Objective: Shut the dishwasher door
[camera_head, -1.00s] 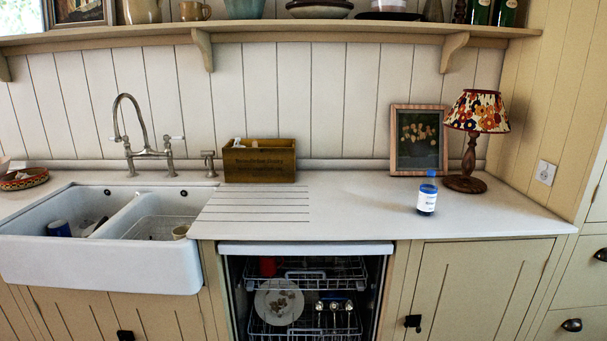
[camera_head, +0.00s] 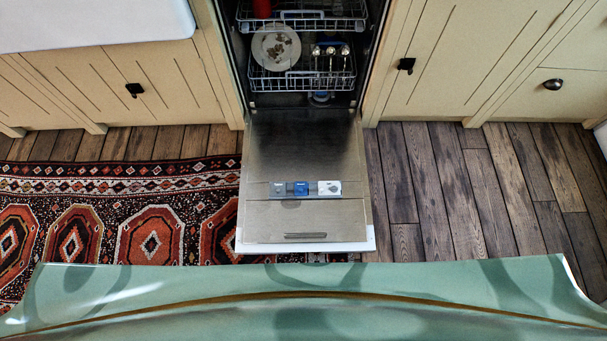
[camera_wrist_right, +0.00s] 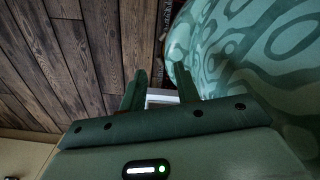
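The dishwasher door (camera_head: 305,215) is folded down, fully open, low in front of the dishwasher (camera_head: 303,60). Its inner face is up and shows a detergent dispenser; a white edge runs along its near end. In the right wrist view my right gripper (camera_wrist_right: 160,85) has its two green fingers apart. A small pale patch shows between and beyond them; it may be the door's white edge, but I cannot tell. My left gripper is in neither current view, and the head view shows neither gripper.
Racks holding a plate (camera_head: 276,47), a red item and several utensils are inside the dishwasher. A patterned rug (camera_head: 150,240) lies left of the door, bare wood floor (camera_head: 450,190) right. My green body fills the bottom, close to the door's near edge.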

